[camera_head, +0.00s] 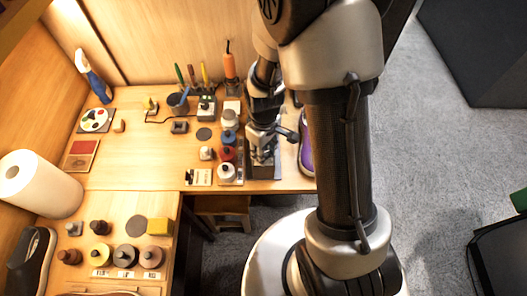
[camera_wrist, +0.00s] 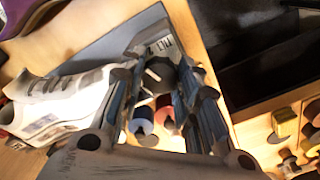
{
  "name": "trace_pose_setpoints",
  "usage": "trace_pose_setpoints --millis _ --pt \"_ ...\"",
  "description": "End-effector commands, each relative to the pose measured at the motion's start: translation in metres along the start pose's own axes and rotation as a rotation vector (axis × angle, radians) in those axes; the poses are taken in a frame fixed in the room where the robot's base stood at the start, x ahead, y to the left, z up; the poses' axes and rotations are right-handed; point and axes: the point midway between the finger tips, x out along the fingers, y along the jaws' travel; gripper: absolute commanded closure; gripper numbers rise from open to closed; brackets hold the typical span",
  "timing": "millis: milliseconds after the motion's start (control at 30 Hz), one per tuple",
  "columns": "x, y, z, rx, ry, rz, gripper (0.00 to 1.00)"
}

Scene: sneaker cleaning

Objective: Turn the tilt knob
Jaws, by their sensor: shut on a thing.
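The tilt knob (camera_wrist: 157,73) is a dark round knob on a grey plate (camera_wrist: 105,45) with a small label beside it in the wrist view. My gripper (camera_wrist: 159,70) is shut on the knob, with one finger on either side of it. In the head view my gripper (camera_head: 262,150) points down at the stand near the front edge of the back table; the knob is hidden there. A white sneaker (camera_wrist: 62,105) shows left of the gripper in the wrist view.
Several bottles and jars, including a red one (camera_head: 227,154), stand close left of my gripper. A purple shoe (camera_head: 306,148) is just right of it, partly behind my arm. The middle-left tabletop (camera_head: 140,165) is clear.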

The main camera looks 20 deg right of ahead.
Motion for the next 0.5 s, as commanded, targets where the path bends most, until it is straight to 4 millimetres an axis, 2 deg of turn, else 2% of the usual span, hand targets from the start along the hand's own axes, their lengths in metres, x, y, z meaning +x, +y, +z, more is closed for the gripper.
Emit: trace_pose_setpoints --millis 333,500 --pt "0.0001 -0.0001 0.0003 -0.054 -0.001 0.000 0.91" --pt "0.0002 -0.0001 0.0003 -0.249 -0.001 0.000 0.91"
